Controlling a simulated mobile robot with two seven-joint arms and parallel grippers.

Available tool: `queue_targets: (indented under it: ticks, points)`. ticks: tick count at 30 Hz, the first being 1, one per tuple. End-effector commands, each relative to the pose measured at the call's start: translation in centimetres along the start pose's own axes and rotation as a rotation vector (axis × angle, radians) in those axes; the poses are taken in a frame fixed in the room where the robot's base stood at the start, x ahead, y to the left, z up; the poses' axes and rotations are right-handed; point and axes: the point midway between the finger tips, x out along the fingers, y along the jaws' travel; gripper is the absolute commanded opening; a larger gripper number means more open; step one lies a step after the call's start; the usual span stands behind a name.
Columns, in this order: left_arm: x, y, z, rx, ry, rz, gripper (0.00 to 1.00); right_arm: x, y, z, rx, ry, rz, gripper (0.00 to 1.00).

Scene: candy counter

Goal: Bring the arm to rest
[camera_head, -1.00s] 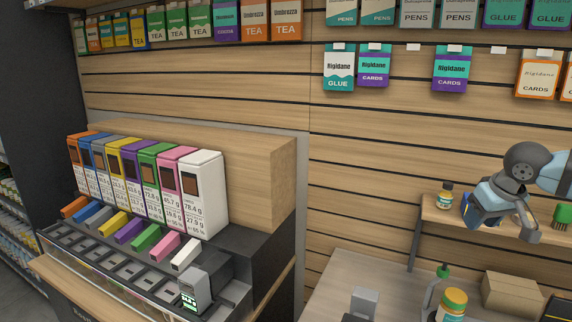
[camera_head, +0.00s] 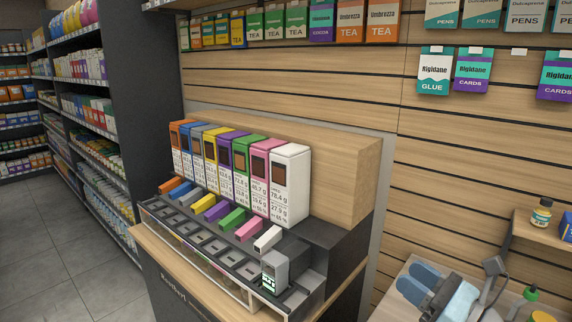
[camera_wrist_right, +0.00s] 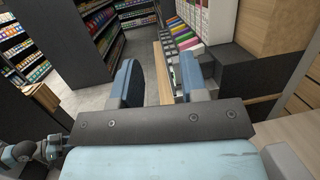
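My right gripper (camera_head: 424,282) is at the lower right of the head view, above the pale counter surface at the right end of the candy display. Its two blue fingers stand apart. In the right wrist view the gripper (camera_wrist_right: 158,80) is open. Only the floor, a wooden edge and part of the display show between its fingers, so it is empty. My left gripper is not visible in the head view.
The candy display (camera_head: 205,258) with coloured boxes stands left of my right gripper. A small wall shelf (camera_head: 540,229) holds a jar (camera_head: 542,212) and a blue box at the right edge. Bottles stand at the lower right. Aisle floor (camera_head: 50,240) is clear at left.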

Motion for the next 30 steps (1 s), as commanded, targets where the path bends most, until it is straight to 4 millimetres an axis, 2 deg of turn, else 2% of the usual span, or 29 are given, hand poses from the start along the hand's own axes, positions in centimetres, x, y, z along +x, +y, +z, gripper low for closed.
queue_targets:
  ticks: [1, 4, 6, 9, 12, 18, 25, 26, 30]
  points:
    - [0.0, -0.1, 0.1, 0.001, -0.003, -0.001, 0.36, -0.6, 0.1, -0.9, 0.253, -0.045, -0.123, 0.4]
    - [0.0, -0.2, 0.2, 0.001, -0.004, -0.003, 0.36, -2.8, -0.6, -3.4, 0.767, -0.134, -0.397, 0.4]
    - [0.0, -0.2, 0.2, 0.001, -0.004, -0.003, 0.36, -5.2, -0.8, -6.1, 1.114, -0.2, -0.605, 0.4]
    - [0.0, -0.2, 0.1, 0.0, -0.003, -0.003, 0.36, -9.4, 0.3, -10.5, 1.558, -0.302, -0.918, 0.4]
    - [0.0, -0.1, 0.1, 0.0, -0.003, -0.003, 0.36, -13.1, 2.4, -14.0, 1.866, -0.398, -1.193, 0.4]
    - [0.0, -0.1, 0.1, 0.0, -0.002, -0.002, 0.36, -18.1, 6.9, -17.8, 2.19, -0.542, -1.592, 0.4]
    - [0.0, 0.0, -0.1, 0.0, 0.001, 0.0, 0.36, -22.0, 11.6, -19.8, 2.364, -0.676, -1.951, 0.4]
    - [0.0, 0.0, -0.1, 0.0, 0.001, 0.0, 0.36, -22.4, 12.1, -19.9, -2.324, 0.677, 1.946, 0.4]
    - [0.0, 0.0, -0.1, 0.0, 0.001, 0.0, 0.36, -24.1, 14.6, -20.3, -2.127, 0.669, 1.911, 0.4]
